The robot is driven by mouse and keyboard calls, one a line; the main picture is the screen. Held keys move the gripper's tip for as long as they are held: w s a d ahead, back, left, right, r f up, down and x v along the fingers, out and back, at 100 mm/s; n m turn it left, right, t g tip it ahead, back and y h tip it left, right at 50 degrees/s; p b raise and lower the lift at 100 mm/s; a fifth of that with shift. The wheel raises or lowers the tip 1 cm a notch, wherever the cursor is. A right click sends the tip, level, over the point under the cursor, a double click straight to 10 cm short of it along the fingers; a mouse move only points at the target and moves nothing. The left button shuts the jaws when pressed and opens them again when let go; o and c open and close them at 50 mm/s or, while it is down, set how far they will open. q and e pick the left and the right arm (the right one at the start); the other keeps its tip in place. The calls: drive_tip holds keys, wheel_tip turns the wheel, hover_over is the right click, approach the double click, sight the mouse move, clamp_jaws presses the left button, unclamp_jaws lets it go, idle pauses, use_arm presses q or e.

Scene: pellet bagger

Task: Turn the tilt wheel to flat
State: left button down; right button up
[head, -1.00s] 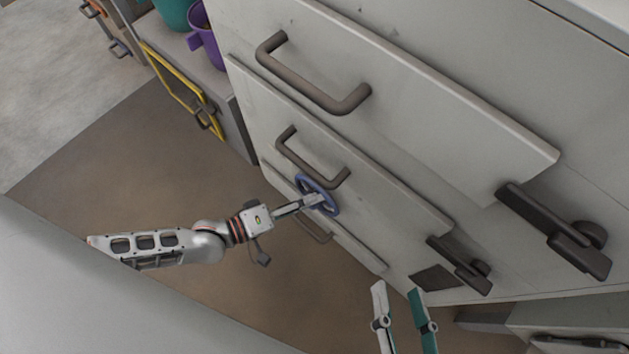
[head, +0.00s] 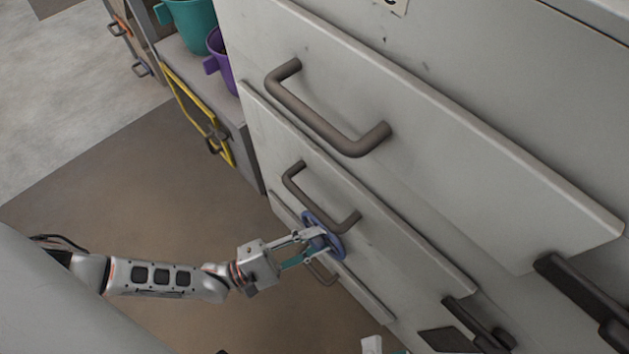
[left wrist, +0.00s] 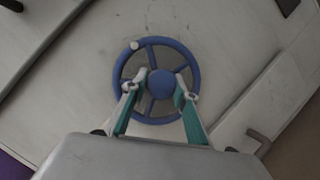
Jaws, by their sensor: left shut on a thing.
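The tilt wheel (head: 323,236) is a blue spoked handwheel low on the pale cabinet front. In the left wrist view the wheel (left wrist: 160,83) faces me, with a round hub and a small pale knob at the upper left of its rim. My left gripper (head: 318,238) reaches the wheel from the left, and its two fingers (left wrist: 157,90) lie over the wheel's lower half, one on each side of the hub. It is shut on the wheel. Only a pale tip of what seems my right gripper shows at the bottom edge of the head view; its fingers are cut off.
Large brown-grey handles (head: 325,120) and (head: 318,200) stick out of the cabinet panels close above the wheel. Dark latches (head: 585,300) sit at the right. A teal bucket (head: 190,25) and a purple bucket (head: 222,62) stand on a shelf at upper left. Brown floor at left is open.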

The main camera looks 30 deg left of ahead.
use_arm(q)
drive_tip(key=shift+s+d+n+t, duration=0.15)
drive_tip(key=shift+n+t, duration=0.35)
drive_tip(key=shift+n, duration=0.7)
drive_tip(key=c, duration=1.6)
unclamp_jaws()
drive_tip(key=v, duration=1.2)
